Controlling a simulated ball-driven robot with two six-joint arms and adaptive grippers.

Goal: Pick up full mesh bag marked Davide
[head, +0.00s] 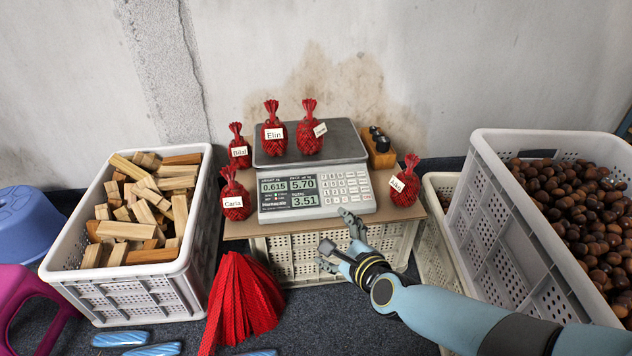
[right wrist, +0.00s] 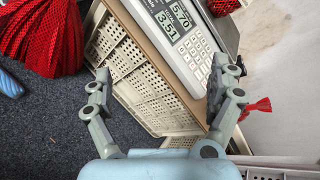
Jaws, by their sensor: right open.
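Several full red mesh bags with white tags stand around a scale. On its plate stand the bag tagged Elin (head: 274,137) and, to its right, a bag with a small tilted tag (head: 309,139) too small to read for sure. Bags tagged Dilal (head: 239,153) and Carla (head: 235,201) stand left of the scale. One more bag (head: 404,187), its tag tilted, stands at its right. I cannot surely read Davide on any tag. My right gripper (head: 335,236) is open and empty in front of the scale, also in the right wrist view (right wrist: 160,72). My left gripper is out of view.
The scale (head: 317,193) stands on a board over an upturned crate (head: 294,258). Empty red mesh bags (head: 243,299) hang at front left. A wood crate (head: 128,295) stands left, a chestnut crate (head: 496,205) right.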

